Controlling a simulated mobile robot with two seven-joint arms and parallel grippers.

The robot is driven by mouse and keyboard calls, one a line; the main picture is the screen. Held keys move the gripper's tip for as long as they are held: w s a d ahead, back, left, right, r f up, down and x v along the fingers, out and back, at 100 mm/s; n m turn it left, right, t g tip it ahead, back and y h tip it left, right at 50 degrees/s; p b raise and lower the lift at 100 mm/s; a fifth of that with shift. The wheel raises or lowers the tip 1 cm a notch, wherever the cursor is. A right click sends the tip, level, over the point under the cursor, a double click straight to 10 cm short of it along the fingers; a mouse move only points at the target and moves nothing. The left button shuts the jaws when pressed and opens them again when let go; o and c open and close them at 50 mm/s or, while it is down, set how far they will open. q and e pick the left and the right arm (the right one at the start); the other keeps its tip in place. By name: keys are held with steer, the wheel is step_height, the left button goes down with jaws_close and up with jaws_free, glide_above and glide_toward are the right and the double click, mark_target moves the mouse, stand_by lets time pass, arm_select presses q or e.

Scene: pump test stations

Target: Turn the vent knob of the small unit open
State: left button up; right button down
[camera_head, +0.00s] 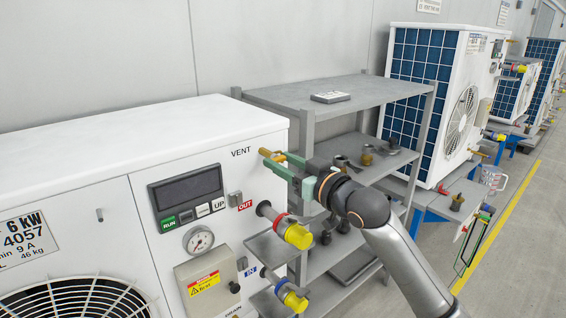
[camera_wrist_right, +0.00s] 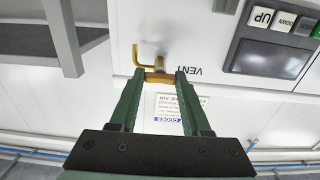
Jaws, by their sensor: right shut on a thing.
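The small unit is the white cabinet (camera_head: 90,135) at the left of the head view, with the label VENT near its upper right corner. Its brass vent knob (camera_wrist_right: 158,77) sits between my right fingertips in the right wrist view. A bent brass pipe (camera_wrist_right: 136,56) comes out beside it. In the head view the brass vent fitting (camera_head: 265,152) shows just past the fingers. My right gripper (camera_head: 277,163) reaches in from the right with green fingers, shut on the knob; it also shows in the wrist view (camera_wrist_right: 159,80). My left gripper is not in view.
Below the knob are the red-and-yellow OUT coupling (camera_head: 297,235) and the blue-and-yellow IN coupling (camera_head: 293,299). A grey shelf rack (camera_head: 345,100) with several fittings stands right behind my arm. Larger units (camera_head: 430,100) line the wall.

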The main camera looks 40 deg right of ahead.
steer(key=shift+n, duration=0.3)
steer(key=n+p, duration=0.1)
steer(key=n, duration=0.1)
steer(key=shift+n, duration=0.4)
steer(key=n+p, duration=0.1)
steer(key=n, duration=0.2)
steer(key=shift+n, duration=0.3)
steer(key=n, duration=0.5)
steer(key=shift+n, duration=0.3)
steer(key=n, duration=0.4)
steer(key=shift+n, duration=0.3)
steer(key=shift+c, duration=1.8)
jaws_free()
